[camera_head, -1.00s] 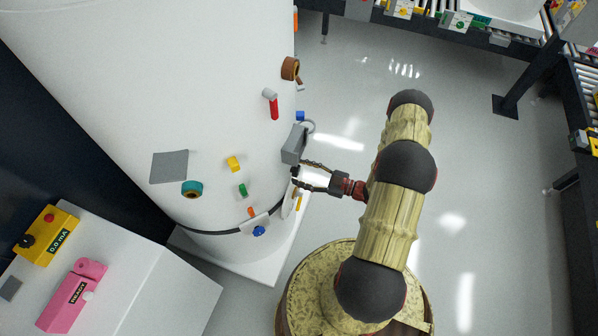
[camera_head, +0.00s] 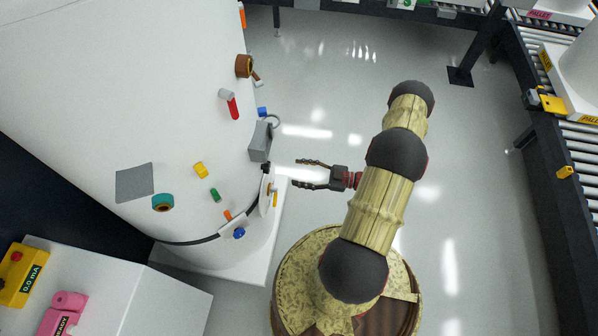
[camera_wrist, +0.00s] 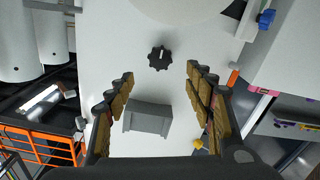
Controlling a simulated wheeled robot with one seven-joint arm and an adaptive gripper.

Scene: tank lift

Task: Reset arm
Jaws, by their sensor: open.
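My gripper (camera_head: 306,173) is open and empty in the head view. It points left at the white tank (camera_head: 130,90), with a gap of floor between its fingertips and the fittings on the tank's side. In the wrist view my gripper (camera_wrist: 160,82) has its two fingers spread wide. A black knob (camera_wrist: 158,59) and a grey box (camera_wrist: 148,117) on the white surface show between and beyond the fingers, apart from them. The grey box on the tank (camera_head: 260,141) also shows in the head view, up and left of my gripper.
A white cabinet (camera_head: 140,290) with a yellow box (camera_head: 20,272) and a pink box (camera_head: 64,315) stands lower left. Conveyors (camera_head: 540,90) run along the right. Floor (camera_head: 470,190) is clear between.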

